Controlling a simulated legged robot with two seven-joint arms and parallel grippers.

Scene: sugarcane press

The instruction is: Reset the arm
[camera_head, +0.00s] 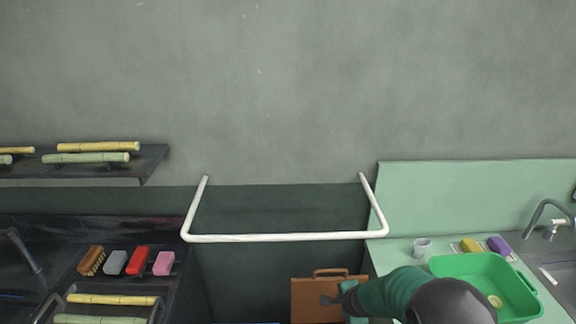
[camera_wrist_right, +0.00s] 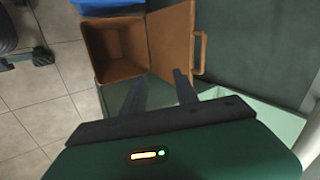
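My right arm comes in from the lower right in the head view. Its dark gripper (camera_head: 332,300) is in front of the brown lid (camera_head: 305,298) of a box with a handle. In the right wrist view the two fingers of the gripper (camera_wrist_right: 160,80) are apart with nothing between them. Beyond them are the open, empty-looking brown box (camera_wrist_right: 115,50) and its raised lid (camera_wrist_right: 170,38). I cannot tell whether the gripper touches the lid. My left gripper is in neither view.
A white rail (camera_head: 285,237) projects from the wall. A green basin (camera_head: 440,265) stands on the right counter beside a grey cup (camera_head: 422,247) and a sink. Brushes and sponges (camera_head: 137,260) lie at left. A shelf (camera_head: 150,160) holds cane pieces. A blue object (camera_wrist_right: 105,6) is beside the box.

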